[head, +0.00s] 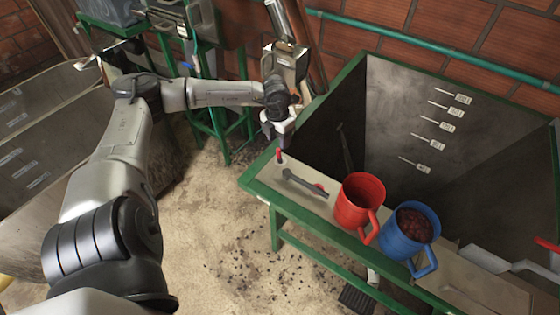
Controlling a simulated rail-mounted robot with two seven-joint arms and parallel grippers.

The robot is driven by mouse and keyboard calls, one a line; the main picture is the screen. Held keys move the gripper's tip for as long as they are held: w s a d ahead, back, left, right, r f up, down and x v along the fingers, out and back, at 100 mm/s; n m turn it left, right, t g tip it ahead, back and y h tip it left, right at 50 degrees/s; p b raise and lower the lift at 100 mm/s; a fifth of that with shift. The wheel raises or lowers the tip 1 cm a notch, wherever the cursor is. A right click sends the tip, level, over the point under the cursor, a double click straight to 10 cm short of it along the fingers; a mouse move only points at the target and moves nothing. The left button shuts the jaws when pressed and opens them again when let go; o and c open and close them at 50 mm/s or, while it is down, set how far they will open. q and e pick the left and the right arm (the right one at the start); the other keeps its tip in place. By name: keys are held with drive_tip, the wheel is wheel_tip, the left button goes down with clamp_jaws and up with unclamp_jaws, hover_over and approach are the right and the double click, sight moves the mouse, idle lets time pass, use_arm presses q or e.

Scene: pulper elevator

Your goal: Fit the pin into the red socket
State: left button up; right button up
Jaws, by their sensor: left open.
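My left gripper (279,142) is open and points down above the near left corner of the green-framed bench ledge. A small upright red piece (279,156) stands on the ledge just below its fingertips. I cannot tell whether this is the pin or the red socket, or whether the fingers are around it. A grey metal tool-like part (303,183) lies flat on the ledge to the right, with a small red spot (320,187) by its right end. My right gripper is not in view.
A red mug (360,198) and a blue mug (408,236) filled with dark red cherries stand farther right along the ledge (270,178). Behind it is a deep grey tank (400,95) with several white level tags. A green pipe (440,48) runs along the brick wall.

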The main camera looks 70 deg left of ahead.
sight(278, 149)
use_arm(q)
drive_tip(key=shift+s+d+f+p, duration=0.1)
drive_tip(key=shift+f+p, duration=0.35)
drive_tip(key=shift+f, duration=0.7)
drive_tip(key=shift+s+f+p, duration=0.1)
drive_tip(key=shift+f+p, duration=0.3)
drive_tip(key=shift+f, duration=1.4)
clamp_jaws()
drive_tip(key=shift+w, duration=0.1)
